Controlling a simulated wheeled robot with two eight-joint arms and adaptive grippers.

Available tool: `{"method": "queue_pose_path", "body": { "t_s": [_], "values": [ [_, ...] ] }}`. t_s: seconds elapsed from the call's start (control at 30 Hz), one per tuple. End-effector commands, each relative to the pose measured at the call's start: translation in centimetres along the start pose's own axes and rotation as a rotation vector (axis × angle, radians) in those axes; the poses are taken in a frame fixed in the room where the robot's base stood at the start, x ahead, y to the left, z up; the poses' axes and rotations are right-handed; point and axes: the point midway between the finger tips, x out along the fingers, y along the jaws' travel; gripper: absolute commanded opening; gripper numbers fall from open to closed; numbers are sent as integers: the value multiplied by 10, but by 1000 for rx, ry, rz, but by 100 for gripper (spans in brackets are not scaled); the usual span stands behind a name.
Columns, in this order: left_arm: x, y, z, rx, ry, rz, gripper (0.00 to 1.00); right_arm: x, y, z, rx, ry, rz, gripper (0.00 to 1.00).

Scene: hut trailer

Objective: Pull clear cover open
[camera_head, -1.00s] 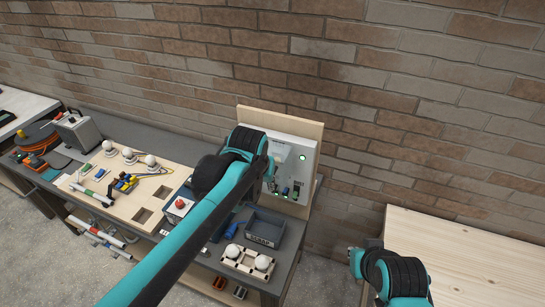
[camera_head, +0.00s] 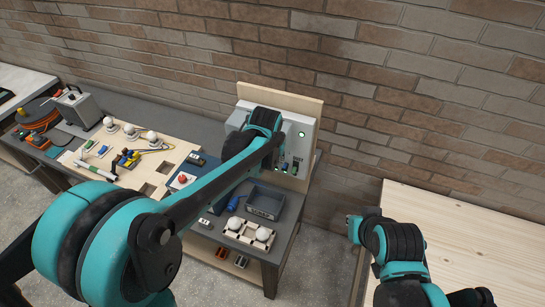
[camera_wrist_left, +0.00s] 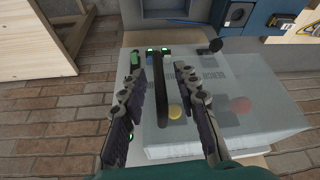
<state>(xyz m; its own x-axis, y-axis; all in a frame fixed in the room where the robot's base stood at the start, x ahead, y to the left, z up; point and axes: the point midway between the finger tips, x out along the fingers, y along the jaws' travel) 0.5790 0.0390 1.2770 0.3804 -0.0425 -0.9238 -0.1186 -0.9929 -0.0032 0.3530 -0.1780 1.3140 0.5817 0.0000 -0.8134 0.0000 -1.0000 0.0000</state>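A light grey control box (camera_head: 304,125) with green lights is mounted on a plywood board at the back of the bench. It fills the middle of the left wrist view (camera_wrist_left: 225,85), with a pale yellow button and a pale red button on its face. Contact cannot be told. In the head view my arm hides its fingers. My right gripper (camera_head: 353,229) is low near the wooden table; its fingers are unclear.
A dark grey bin (camera_head: 265,201), a red button unit (camera_head: 183,179) and a holder with white bulbs (camera_head: 248,234) stand below the box. A wooden board (camera_head: 118,165) with parts lies left. A mostly bare wooden table (camera_head: 460,230) stands right.

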Motion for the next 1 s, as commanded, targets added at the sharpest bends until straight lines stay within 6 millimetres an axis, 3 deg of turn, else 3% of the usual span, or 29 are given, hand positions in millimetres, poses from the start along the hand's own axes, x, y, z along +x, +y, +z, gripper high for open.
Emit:
{"method": "queue_pose_path", "body": {
  "t_s": [0.13, 0.23, 0.27, 0.67, 1.0],
  "values": [
    [0, 0, 0, 0, 0, 0, 28, 0, 0, 0, 0, 0, 0, 0],
    [0, 0, 0, 0, 0, 0, 2, 0, 0, 0, 0, 0, 0, 0],
    [0, 0, 0, 0, 0, 0, 0, 0, 0, 0, 0, 0, 0, 0],
    [-2, -5, 4, 23, 0, 10, 0, 1, 0, 0, 0, 0, 0, 0],
    [-12, -38, 30, 202, 1, 85, 0, 5, 0, 4, 0, 0, 0, 0]
  ]
}}
